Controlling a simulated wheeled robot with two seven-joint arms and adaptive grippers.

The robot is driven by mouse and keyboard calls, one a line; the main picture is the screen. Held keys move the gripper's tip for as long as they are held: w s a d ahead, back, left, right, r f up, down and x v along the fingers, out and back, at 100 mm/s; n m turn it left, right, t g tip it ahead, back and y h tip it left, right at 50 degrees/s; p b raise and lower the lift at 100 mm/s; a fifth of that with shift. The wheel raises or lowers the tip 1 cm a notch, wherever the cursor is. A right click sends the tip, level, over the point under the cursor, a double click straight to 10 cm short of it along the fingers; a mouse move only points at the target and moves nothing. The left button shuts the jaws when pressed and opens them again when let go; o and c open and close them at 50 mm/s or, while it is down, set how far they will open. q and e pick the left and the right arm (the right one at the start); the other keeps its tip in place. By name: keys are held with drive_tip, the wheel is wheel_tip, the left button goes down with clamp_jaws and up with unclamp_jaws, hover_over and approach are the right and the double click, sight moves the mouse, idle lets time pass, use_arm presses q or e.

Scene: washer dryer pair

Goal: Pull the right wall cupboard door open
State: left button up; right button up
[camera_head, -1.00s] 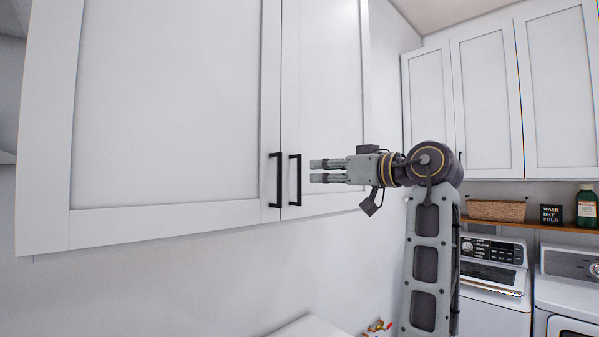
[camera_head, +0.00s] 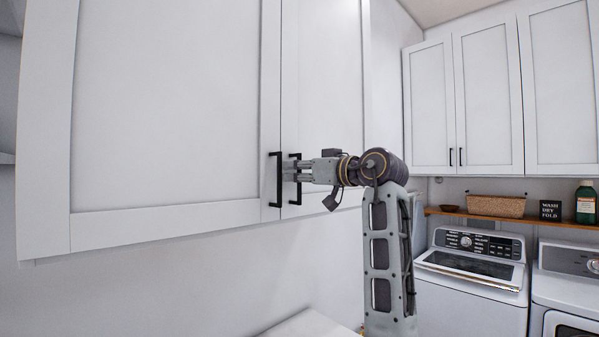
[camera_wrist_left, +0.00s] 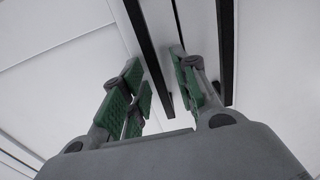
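The right wall cupboard door (camera_head: 325,95) is a white panel, flush with the left door (camera_head: 165,115). Its black bar handle (camera_head: 296,196) stands beside the left door's black handle (camera_head: 275,180) at the lower edges. My left gripper (camera_head: 288,172) is at the right door's handle, its fingers overlapping that bar in the head view. In the left wrist view the green-padded fingers (camera_wrist_left: 160,85) are apart, with one black bar (camera_wrist_left: 150,50) running between them and another bar (camera_wrist_left: 226,50) outside the right finger. Contact cannot be told. My right gripper is not in view.
More white cupboards (camera_head: 487,95) hang on the far wall above a wooden shelf (camera_head: 450,213) with a basket (camera_head: 495,206). A washer (camera_head: 470,280) and dryer (camera_head: 565,290) stand below. A white surface (camera_head: 305,325) lies under the near cupboard.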

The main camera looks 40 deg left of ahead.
use_arm(q)
clamp_jaws()
drive_tip(key=shift+d, duration=0.1)
idle(0.4)
